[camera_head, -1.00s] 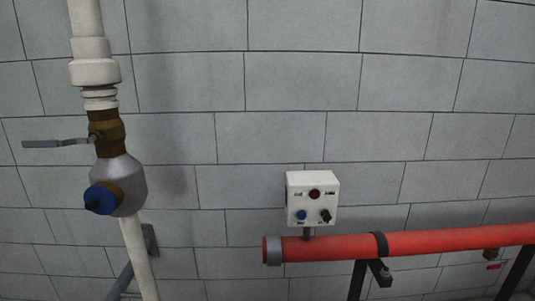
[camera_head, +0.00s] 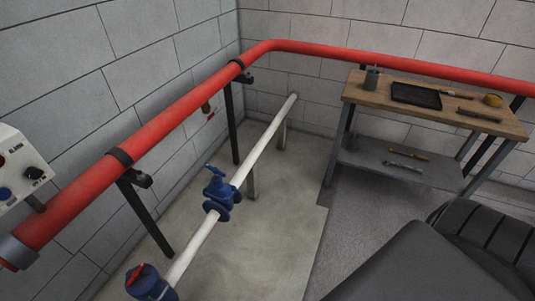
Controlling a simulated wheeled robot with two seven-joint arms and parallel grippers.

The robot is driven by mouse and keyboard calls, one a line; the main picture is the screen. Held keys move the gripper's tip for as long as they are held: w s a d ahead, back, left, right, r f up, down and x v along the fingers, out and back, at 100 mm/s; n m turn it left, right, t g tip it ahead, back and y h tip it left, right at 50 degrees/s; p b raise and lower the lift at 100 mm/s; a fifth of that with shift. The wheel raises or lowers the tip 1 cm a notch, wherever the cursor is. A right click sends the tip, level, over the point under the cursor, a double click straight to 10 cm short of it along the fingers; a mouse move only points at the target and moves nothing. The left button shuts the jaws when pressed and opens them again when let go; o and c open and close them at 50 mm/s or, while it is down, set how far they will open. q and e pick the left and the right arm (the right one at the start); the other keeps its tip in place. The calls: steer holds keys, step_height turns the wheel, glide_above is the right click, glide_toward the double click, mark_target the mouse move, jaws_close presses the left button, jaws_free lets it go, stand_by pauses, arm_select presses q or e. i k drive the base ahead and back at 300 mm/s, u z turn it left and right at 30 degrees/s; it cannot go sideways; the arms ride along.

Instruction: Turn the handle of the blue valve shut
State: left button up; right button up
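The blue valve (camera_head: 221,193) sits on a white pipe (camera_head: 264,141) that runs low along the floor, left of the middle of the head view. Its blue handle (camera_head: 215,172) is on top. A second blue fitting with a red part on top (camera_head: 142,281) is on the same pipe at the bottom left, cut by the lower edge. Neither of my grippers shows, and nothing touches the valve.
A red pipe (camera_head: 180,111) on dark posts runs above the white pipe along both walls. A white control box (camera_head: 18,172) is at the left edge. A workbench (camera_head: 440,113) with tools and a black tray stands at the right. Bare floor (camera_head: 265,235) lies right of the valve.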

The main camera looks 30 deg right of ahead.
mark_target(215, 171)
steer(key=z, duration=1.85)
steer(key=i, duration=2.35)
steer(key=u, duration=1.75)
